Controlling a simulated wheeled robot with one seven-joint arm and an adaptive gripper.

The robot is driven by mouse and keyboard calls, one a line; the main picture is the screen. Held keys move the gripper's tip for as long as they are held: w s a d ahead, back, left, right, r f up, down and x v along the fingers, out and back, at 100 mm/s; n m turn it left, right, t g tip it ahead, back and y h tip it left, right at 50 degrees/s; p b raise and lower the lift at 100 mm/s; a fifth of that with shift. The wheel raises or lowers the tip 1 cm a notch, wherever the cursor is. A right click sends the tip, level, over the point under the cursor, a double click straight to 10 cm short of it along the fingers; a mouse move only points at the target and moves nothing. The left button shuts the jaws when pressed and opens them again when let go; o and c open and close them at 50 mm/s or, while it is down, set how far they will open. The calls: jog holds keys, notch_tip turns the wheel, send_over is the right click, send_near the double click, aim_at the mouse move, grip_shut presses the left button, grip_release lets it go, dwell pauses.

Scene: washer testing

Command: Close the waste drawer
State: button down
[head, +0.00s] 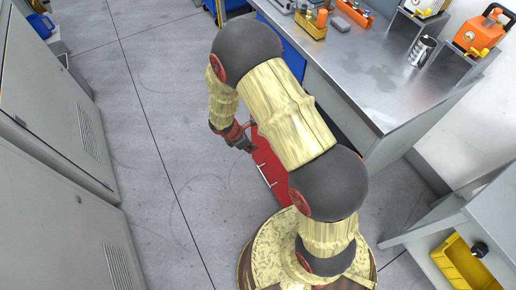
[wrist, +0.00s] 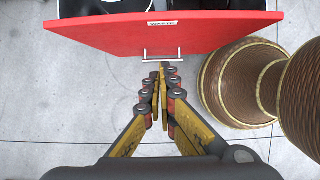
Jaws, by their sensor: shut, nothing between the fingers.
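The waste drawer stands open. Its red front (wrist: 215,32) spans the top of the wrist view, with a "WASTE" label (wrist: 162,23) on its upper edge and a thin metal handle (wrist: 149,57) below. Dark items show inside behind the front. In the head view the red drawer (head: 266,168) is below the bench, partly hidden by my arm. My gripper (wrist: 164,68) is shut and empty, with its fingertips just in front of the handle. I cannot tell whether they touch it. In the head view my gripper (head: 245,145) is beside the drawer's front.
A steel workbench (head: 375,80) with tools, a can (head: 422,50) and orange equipment (head: 480,35) stands at the upper right. Grey cabinets (head: 50,110) line the left. A yellow bin (head: 463,265) is at lower right. The floor (head: 160,110) between cabinets and bench is clear.

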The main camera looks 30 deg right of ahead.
jog(key=d+f+b, duration=0.5)
jog(key=d+f, duration=0.2)
jog(key=f, duration=0.1)
jog(key=shift+d+f, duration=0.25)
jog(key=shift+f, duration=0.05)
jog(key=w+d+p, duration=0.1)
jog(key=d+p, duration=0.6)
jog(key=d, duration=2.5)
jog(key=shift+w+d+p, duration=0.15)
jog(key=shift+d+p, duration=0.25)
